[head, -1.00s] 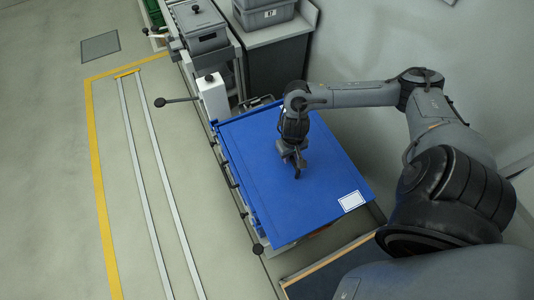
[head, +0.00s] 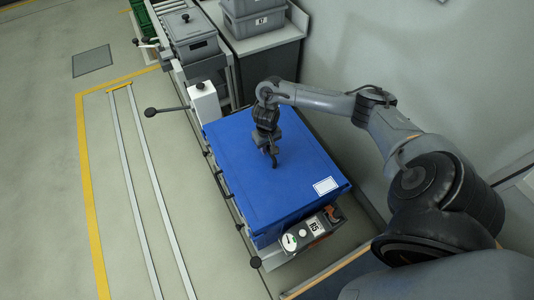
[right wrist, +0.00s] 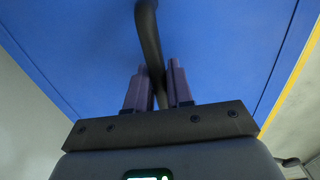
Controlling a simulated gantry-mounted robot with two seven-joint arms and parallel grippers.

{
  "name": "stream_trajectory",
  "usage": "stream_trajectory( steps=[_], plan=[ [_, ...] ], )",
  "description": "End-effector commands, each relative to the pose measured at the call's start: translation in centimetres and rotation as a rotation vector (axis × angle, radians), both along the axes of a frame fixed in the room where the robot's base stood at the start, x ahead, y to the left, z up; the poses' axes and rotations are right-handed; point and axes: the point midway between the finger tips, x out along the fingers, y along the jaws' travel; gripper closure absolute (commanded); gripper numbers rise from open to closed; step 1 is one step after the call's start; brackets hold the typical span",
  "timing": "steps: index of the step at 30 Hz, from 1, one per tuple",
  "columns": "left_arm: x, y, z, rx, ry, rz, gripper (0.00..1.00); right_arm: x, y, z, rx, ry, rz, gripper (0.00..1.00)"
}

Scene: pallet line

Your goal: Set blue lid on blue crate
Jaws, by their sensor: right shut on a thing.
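The blue lid (head: 240,172) lies flat over the top of the blue crate (head: 268,238), with its edges roughly lined up with the crate's. The crate's blue wall shows below the lid's near edge. No clear gap shows between them, but I cannot tell if the lid is fully seated. My right gripper (head: 273,158) is shut on the dark handle in the middle of the lid. In the right wrist view the handle (right wrist: 148,40) is between the two fingers, with the lid's blue face (right wrist: 215,45) filling the view. My left gripper is not in view.
The wall is close on the right; open floor lies left.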

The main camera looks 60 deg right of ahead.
Motion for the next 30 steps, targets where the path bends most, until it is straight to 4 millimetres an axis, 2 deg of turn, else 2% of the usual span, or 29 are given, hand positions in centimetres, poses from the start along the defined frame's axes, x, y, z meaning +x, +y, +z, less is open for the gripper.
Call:
stream_trajectory(
  steps=[5,13,24,25,29,30],
  plan=[
    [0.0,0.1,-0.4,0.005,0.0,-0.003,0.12,0.0,-0.1,-0.9,-0.001,0.0,-0.002,1.0],
    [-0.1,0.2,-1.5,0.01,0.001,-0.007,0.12,0.1,-0.1,-3.8,-0.002,-0.003,-0.001,1.0],
    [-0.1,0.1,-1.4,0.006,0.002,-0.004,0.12,0.0,-0.1,-3.9,-0.003,-0.002,-0.001,1.0],
    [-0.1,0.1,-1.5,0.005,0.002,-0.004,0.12,-0.1,0.0,-4.1,-0.002,0.001,0.0,0.74],
    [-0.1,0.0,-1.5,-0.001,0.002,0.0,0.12,-0.1,0.0,-4.1,-0.002,0.001,0.0,0.54],
    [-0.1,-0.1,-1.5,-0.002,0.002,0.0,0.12,-0.1,0.0,-4.1,-0.002,0.001,0.0,0.53]
  ],
)
